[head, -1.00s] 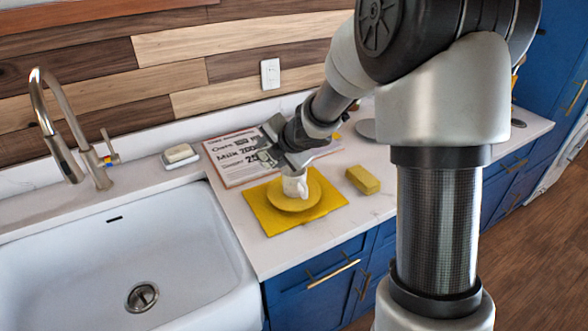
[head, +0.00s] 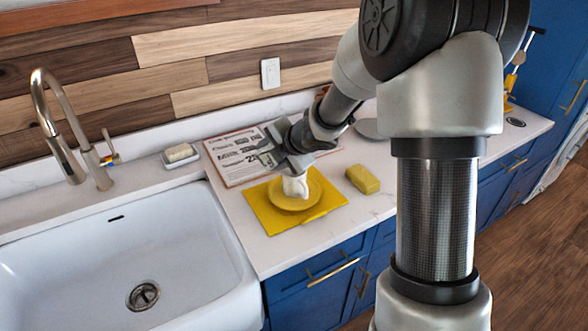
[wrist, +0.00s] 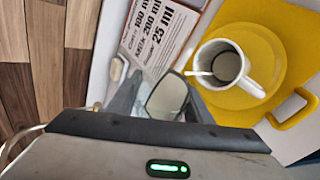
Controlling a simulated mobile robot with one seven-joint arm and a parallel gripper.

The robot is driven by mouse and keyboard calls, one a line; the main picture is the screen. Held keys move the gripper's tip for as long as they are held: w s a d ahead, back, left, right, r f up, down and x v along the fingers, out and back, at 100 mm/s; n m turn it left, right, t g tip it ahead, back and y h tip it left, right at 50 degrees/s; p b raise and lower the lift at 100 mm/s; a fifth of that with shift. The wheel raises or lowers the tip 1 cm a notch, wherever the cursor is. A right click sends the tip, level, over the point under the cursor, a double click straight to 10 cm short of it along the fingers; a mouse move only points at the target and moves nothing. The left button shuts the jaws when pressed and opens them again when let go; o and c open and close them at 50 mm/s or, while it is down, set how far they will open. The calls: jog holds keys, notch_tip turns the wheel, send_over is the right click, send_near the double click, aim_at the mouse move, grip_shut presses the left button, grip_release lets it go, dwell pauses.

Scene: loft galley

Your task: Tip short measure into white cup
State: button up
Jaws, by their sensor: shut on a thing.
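The white cup (head: 295,187) stands upright on a yellow saucer (head: 291,206), on a yellow mat (head: 265,211). In the wrist view the cup (wrist: 245,78) is to the right of my gripper, its handle towards the lower right. It is dark inside with a pale streak. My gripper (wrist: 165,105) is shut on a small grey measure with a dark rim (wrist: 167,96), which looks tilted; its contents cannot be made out. In the head view my gripper (head: 275,155) is just above and left of the cup, hiding part of its top.
A printed recipe card (head: 225,160) lies behind the mat. A yellow sponge (head: 363,179) lies right of the mat. A soap dish (head: 181,155), the sink (head: 115,255) and the tap (head: 50,120) are at left. The counter's front strip is clear.

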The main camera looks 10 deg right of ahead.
jog(key=shift+f+y+p, duration=0.2)
jog(key=shift+y+p, duration=0.1)
jog(key=shift+p, duration=0.05)
dwell(0.4)
jog(key=shift+w+d+r+m+g+y+p, duration=0.15)
jog(key=shift+d+r+m+g+y+p, duration=0.35)
jog(key=shift+p, duration=1.5)
jog(key=shift+r+m+y+p, duration=0.1)
jog(key=shift+m+y+p, duration=0.55)
jog(key=shift+p, duration=0.8)
jog(key=shift+f+y, duration=0.25)
jog(key=shift+y, duration=0.2)
